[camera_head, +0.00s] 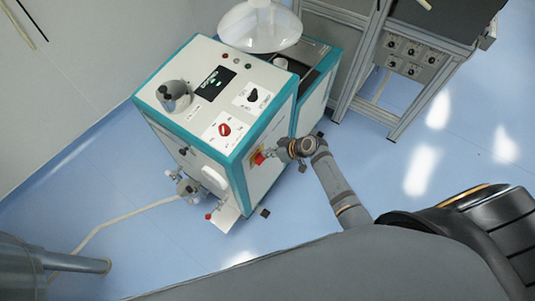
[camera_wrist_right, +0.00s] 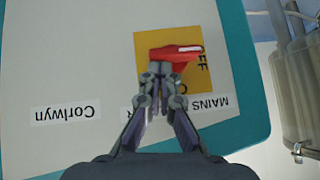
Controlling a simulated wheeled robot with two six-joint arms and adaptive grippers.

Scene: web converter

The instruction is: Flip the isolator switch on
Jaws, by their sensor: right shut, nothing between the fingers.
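The isolator switch is a red handle (camera_wrist_right: 175,54) on a yellow plate (camera_wrist_right: 149,41), on the side panel of a white and teal machine (camera_head: 203,87). In the wrist view the handle lies roughly sideways, with a pale strip on its right end. In the head view the red handle (camera_head: 259,159) is small. My right gripper (camera_wrist_right: 157,78) is shut and empty, its tips at the handle's lower edge; I cannot tell whether they touch. It also shows in the head view (camera_head: 271,153). It hides part of the plate and its lettering. My left gripper is out of view.
Upside-down labels reading MAINS (camera_wrist_right: 209,105) and Corlwyn (camera_wrist_right: 66,112) are beside the switch. A metal vessel (camera_wrist_right: 299,95) stands right of the panel. The machine's top has a red knob (camera_head: 224,129) and a black knob (camera_head: 252,95). Blue floor is clear at right.

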